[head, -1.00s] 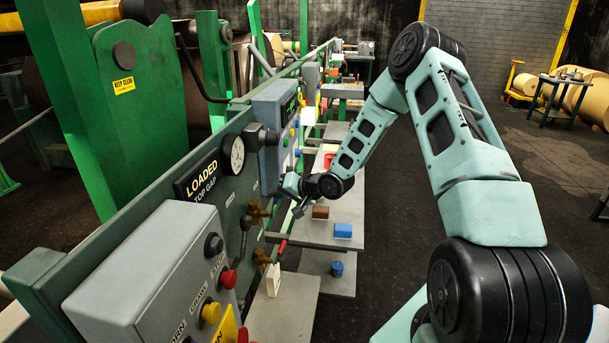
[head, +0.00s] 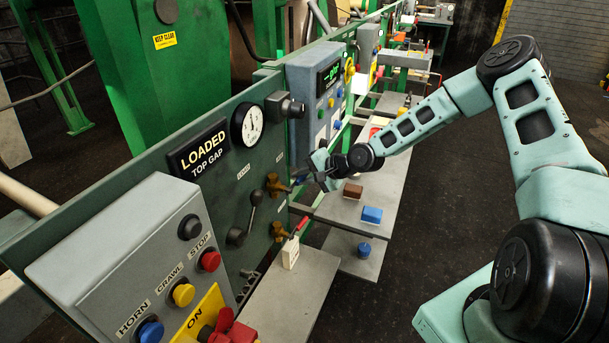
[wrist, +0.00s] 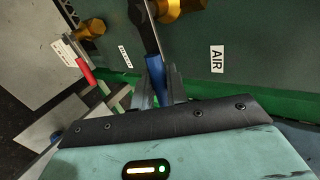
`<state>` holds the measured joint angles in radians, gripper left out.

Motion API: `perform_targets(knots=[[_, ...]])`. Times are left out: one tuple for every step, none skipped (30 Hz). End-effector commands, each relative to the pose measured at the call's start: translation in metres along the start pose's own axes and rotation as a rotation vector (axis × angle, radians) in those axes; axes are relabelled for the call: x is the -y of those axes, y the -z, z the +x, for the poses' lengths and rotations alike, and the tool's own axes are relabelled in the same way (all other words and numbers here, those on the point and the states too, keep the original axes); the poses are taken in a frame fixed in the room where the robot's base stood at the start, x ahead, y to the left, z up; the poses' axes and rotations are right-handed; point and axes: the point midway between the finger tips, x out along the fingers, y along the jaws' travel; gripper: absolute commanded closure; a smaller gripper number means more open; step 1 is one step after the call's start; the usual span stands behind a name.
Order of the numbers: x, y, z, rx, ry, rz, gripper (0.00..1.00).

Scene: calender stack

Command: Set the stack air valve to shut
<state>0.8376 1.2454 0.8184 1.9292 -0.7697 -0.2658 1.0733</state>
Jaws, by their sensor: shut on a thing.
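The stack air valve has a brass body (head: 274,185) on the green panel, with a lever in a blue sleeve (head: 298,181). In the wrist view the blue sleeve (wrist: 156,72) sits between my fingers, and the dark lever runs up to the brass body (wrist: 182,6). An AIR label (wrist: 217,58) is beside it. My gripper (head: 313,177) is shut on the blue lever; it also shows in the wrist view (wrist: 158,86). My fingers hide part of the sleeve. I cannot tell the lever's exact setting.
Below is a second brass valve (head: 280,231) with a red handle (head: 300,226), close to a white tag (head: 290,253). A black lever (head: 246,217) is to the left. A grey shelf (head: 350,210) carries a brown block (head: 352,191) and a blue block (head: 372,215).

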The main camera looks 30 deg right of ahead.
Motion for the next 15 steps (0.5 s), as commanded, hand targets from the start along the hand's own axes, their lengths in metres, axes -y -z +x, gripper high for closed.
perform_targets(knots=[[-0.0012,0.0018,-0.0001,-0.002,-0.001,0.006,1.0],[-0.0013,0.0017,0.0,-0.001,-0.001,0.007,1.0],[-0.0014,0.0017,0.0001,0.0,-0.001,0.008,1.0],[-0.0015,0.0017,0.0001,0.0,-0.001,0.008,1.0],[-0.0015,0.0017,0.0001,0.0,-0.001,0.008,1.0],[-0.0016,0.0017,0.0001,0.0,-0.001,0.008,1.0],[-0.0016,0.0016,0.0002,0.0,-0.002,0.007,1.0],[-0.0016,0.0016,0.0002,0.0,-0.002,0.007,1.0],[-0.0017,0.0016,0.0001,0.0,-0.002,0.007,1.0],[-0.0017,0.0016,0.0002,0.0,-0.002,0.007,1.0],[-0.0018,0.0016,0.0002,0.0,-0.002,0.007,1.0],[-0.0018,0.0016,0.0002,0.0,-0.002,0.007,1.0],[-0.0018,0.0016,0.0002,0.0,-0.002,0.007,0.77],[-0.0018,0.0016,0.0002,0.0,-0.002,0.007,0.68],[-0.0017,0.0014,0.0002,0.0,-0.002,0.006,0.65]])
